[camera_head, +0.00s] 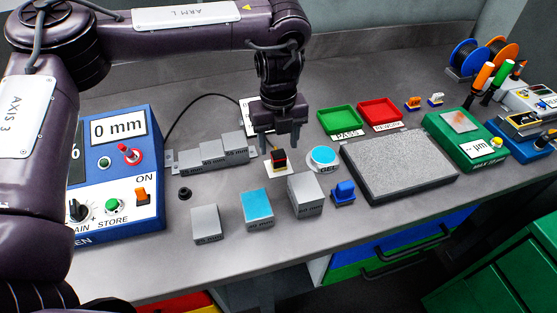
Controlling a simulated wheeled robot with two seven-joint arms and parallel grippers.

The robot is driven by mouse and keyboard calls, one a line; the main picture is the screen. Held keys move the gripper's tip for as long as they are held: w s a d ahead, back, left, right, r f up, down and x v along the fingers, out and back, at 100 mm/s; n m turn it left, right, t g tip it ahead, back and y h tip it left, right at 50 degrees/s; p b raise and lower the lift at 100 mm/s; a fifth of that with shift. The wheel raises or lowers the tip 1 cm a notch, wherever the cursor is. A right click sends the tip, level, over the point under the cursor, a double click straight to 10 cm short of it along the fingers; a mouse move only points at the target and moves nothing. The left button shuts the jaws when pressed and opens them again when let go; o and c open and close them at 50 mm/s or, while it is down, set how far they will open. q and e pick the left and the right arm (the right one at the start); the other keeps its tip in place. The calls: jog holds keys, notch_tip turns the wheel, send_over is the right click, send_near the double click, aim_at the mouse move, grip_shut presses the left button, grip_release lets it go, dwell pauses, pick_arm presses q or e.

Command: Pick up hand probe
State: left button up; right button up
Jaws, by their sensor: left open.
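A small black block with a red-orange band, which looks like the hand probe (279,158), stands on a white pad (270,172) in the middle of the bench. My left gripper (280,143) points down just above it, with its fingers apart. I cannot tell whether the fingertips reach down beside the probe or touch it. A black cable (190,107) runs from the blue instrument (150,185) and passes behind the gripper. My right gripper is not in view.
Grey step blocks (212,153) stand left of the probe. A blue-topped block (257,208), a grey block (306,195) and a round blue gel dish (322,157) are close by. Green (338,121) and red (379,113) trays lie behind a grey slab (400,168).

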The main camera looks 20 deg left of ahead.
aim_at(277, 150)
pick_arm(q)
jog(key=f, duration=0.1)
jog(key=f+p, duration=0.1)
jog(key=f, duration=0.2)
jog(key=shift+w+a+f, duration=0.2)
jog(key=shift+w+f, duration=0.05)
jog(key=shift+f, duration=0.15)
jog(key=c, duration=1.1)
jog(key=shift+o, duration=0.2)
jog(key=shift+r, duration=0.15)
